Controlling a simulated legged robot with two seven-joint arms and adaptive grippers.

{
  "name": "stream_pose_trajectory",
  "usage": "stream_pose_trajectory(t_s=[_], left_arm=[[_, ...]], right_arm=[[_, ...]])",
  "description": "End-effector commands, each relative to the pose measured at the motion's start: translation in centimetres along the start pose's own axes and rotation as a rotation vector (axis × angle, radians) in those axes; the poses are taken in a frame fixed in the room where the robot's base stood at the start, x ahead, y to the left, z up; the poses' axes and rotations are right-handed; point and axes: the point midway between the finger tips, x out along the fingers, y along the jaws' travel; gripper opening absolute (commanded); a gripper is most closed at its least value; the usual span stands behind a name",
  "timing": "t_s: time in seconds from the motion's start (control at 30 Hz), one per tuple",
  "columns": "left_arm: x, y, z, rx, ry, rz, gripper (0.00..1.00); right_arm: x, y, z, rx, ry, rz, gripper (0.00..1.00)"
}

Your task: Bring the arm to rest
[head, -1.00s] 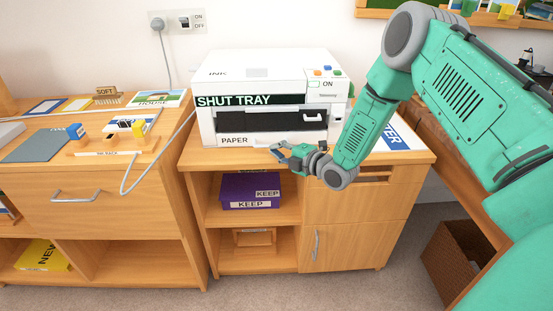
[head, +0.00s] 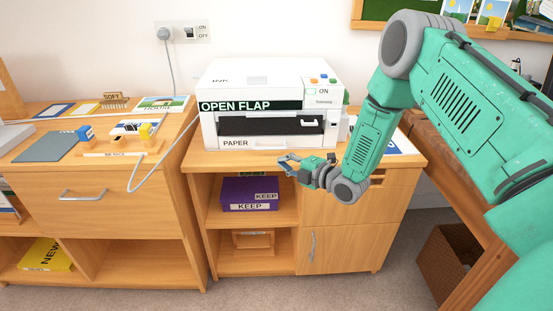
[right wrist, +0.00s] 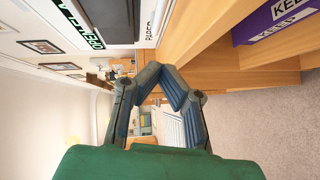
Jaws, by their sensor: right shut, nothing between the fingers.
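My right arm (head: 375,130) is green and grey and reaches in from the right in the head view. Its right gripper (head: 287,164) is shut and empty, in front of the cabinet's top edge and below the white printer (head: 255,75). In the right wrist view the fingers (right wrist: 158,72) meet at their tips with nothing between them. My left gripper is not in view.
A wooden cabinet (head: 350,230) holds the printer and a purple KEEP box (head: 235,190) on its shelf. A desk (head: 110,210) at left carries a small rack (head: 115,148) and cards. A wicker basket (head: 445,262) stands on the floor at right. A white cable (head: 150,165) hangs between desk and printer.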

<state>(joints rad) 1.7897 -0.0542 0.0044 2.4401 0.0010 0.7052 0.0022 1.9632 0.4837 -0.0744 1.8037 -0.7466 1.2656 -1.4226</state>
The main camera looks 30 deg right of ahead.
Motion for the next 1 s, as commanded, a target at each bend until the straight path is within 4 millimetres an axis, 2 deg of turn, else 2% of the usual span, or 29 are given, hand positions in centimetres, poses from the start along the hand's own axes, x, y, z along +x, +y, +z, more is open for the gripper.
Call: stream_pose_trajectory(t_s=[0.1,0.3,0.5,0.73,0.77,0.87,0.97,1.0], left_arm=[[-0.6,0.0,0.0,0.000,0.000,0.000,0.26],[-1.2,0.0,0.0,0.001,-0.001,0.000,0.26],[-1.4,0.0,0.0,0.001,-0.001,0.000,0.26],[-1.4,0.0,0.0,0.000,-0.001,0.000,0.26],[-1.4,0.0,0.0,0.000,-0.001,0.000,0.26],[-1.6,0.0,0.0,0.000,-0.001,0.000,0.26],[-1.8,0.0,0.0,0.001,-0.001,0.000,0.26],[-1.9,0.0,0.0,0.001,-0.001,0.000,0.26]], right_arm=[[-2.2,0.2,0.0,0.002,-0.002,0.000,0.00],[-5.1,0.2,-0.1,0.000,-0.001,0.000,0.00],[-6.3,0.2,-0.2,-0.003,-0.001,0.002,0.00],[-6.4,-0.4,-0.4,0.027,-0.004,-0.017,0.00],[-6.4,-0.9,-0.7,0.051,-0.008,-0.035,0.00],[-6.7,-3.9,-2.9,0.217,-0.044,-0.151,0.00],[-8.4,-9.1,-6.5,0.488,-0.150,-0.344,0.00],[-9.8,-11.4,-8.1,0.604,-0.217,-0.429,0.00]])
